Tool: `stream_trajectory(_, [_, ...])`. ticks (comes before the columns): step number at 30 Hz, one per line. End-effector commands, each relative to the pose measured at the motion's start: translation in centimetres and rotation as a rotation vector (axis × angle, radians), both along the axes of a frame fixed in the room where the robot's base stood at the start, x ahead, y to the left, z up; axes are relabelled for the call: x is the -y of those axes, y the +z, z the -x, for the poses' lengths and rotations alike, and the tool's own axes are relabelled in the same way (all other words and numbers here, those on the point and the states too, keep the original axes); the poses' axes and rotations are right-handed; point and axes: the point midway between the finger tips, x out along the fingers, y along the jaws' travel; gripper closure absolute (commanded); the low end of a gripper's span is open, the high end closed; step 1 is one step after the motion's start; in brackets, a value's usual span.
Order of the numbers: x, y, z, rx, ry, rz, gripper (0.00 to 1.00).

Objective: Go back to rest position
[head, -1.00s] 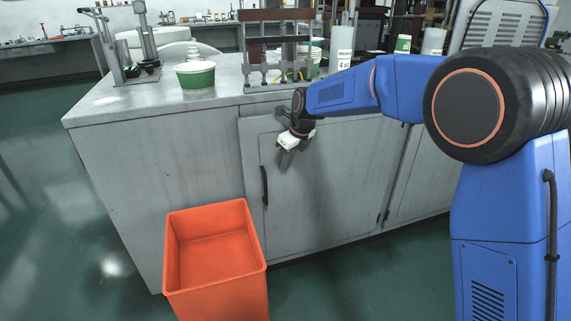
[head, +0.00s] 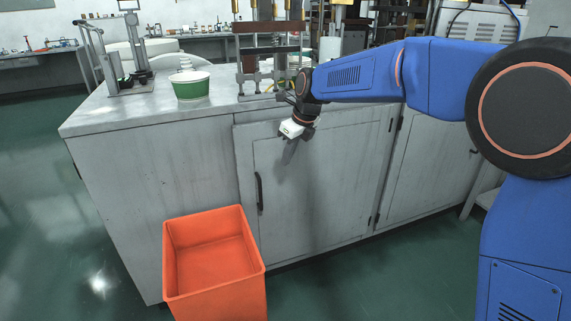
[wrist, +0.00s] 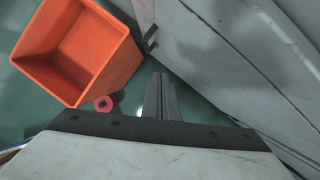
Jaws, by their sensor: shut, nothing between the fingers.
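My gripper (head: 289,148) hangs at the end of my blue arm, in front of the grey cabinet door and just below the counter's front edge in the head view. In the wrist view its fingers (wrist: 161,98) are together with nothing between them, pointing down toward the green floor. The gripper is apart from the cabinet's objects and holds nothing.
An orange bin (head: 214,258) stands empty on the floor left of the gripper; it also shows in the wrist view (wrist: 75,48). A green-and-white tub (head: 190,87) sits on the counter (head: 120,112). A metal press (head: 270,50) stands behind my gripper. A small red round thing (wrist: 103,104) lies near the bin.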

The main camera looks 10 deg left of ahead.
Motion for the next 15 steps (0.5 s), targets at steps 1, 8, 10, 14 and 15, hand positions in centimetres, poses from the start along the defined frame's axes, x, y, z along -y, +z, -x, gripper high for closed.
stream_trajectory(1, [0.1, 0.3, 0.1, 0.002, 0.001, 0.000, 1.00])
stream_trajectory(8, [4.2, 2.0, 1.1, 0.057, 0.097, 0.027, 1.00])
stream_trajectory(10, [6.9, 2.9, 1.9, 0.096, 0.165, 0.048, 1.00])
stream_trajectory(14, [12.2, 4.2, 3.7, 0.171, 0.310, 0.099, 1.00])
stream_trajectory(15, [13.7, 4.6, 4.4, 0.192, 0.355, 0.115, 1.00])
